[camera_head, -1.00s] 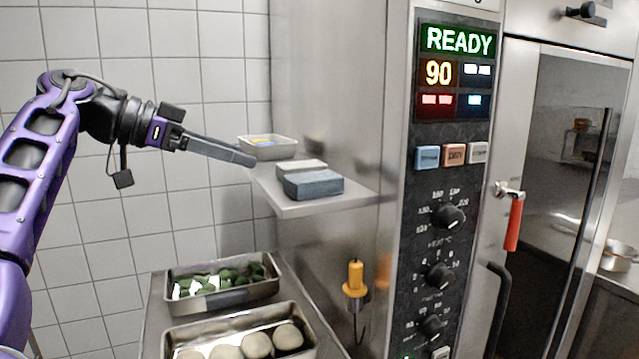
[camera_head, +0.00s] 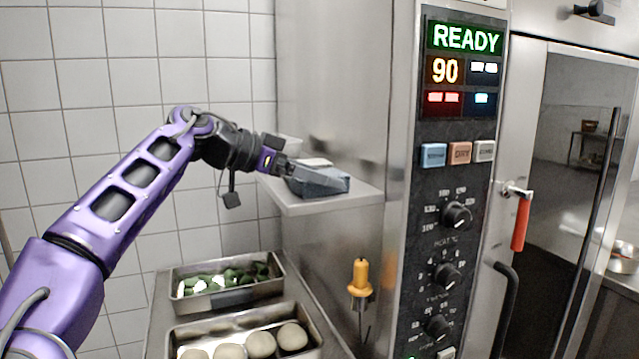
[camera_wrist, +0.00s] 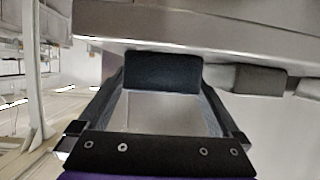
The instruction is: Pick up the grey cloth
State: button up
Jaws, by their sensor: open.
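A folded blue-grey cloth (camera_head: 338,183) lies at the front of the steel wall shelf (camera_head: 335,201). A paler grey folded piece (camera_head: 316,162) lies just behind it, mostly hidden by my gripper. My gripper (camera_head: 312,178) is open, its fingers pointing right at the blue-grey cloth and covering part of it. In the wrist view, which shows the shelf upside down, the dark cloth (camera_wrist: 163,72) sits between the two finger ends of my gripper (camera_wrist: 163,88). I cannot tell whether the fingers touch it. The paler piece (camera_wrist: 260,80) is outside the right finger.
A small tray (camera_head: 287,144) stands at the shelf's back. Below are a tray of green vegetables (camera_head: 180,291) and a tray of round dough pieces (camera_head: 176,336). An orange-handled tool (camera_head: 360,276) hangs on the steel side. The oven control panel (camera_head: 460,125) rises to the right.

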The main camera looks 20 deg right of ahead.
jog(key=shift+d+f, duration=0.15)
jog(key=shift+d, duration=0.15)
jog(key=c, duration=1.2)
